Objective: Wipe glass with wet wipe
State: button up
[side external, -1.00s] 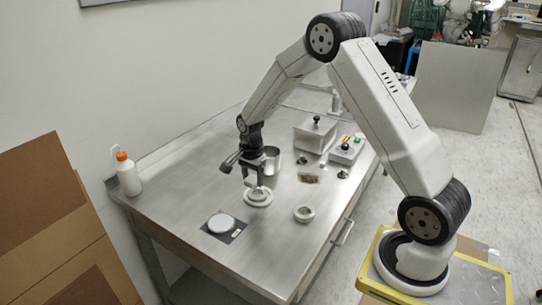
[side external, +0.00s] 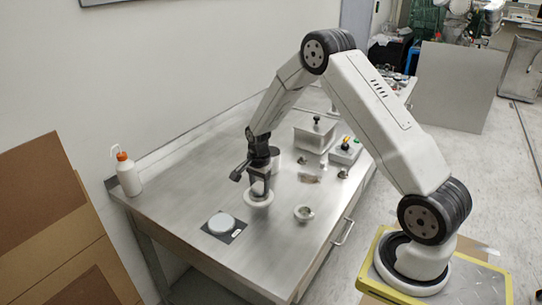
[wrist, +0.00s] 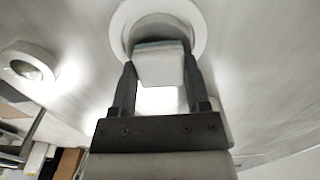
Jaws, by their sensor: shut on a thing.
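My gripper (wrist: 155,85) is shut on a pale folded wipe (wrist: 160,68) with a bluish far edge, held between its two dark fingers. In the wrist view the wipe overlaps the inside of a white ring-shaped part (wrist: 118,27); the glass is mostly hidden behind it. In the side view my gripper (side external: 259,190) points down over that white ring (side external: 260,203). The wipe looks to be at or just above the ring's centre; I cannot tell whether it touches.
A white disc (side external: 222,222) on a dark mat (side external: 240,230) lies front left. A smaller ring (side external: 303,213) lies to the right. A wash bottle (side external: 128,177) stands at the left edge. A metal cup (side external: 275,160), a knobbed box (side external: 315,138) and a control box (side external: 346,151) stand behind.

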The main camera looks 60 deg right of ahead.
aim_at(253, 196)
jog(key=a, duration=0.3)
jog(key=shift+a, duration=0.15)
notch_tip(253, 196, up, 8)
dwell(0.6)
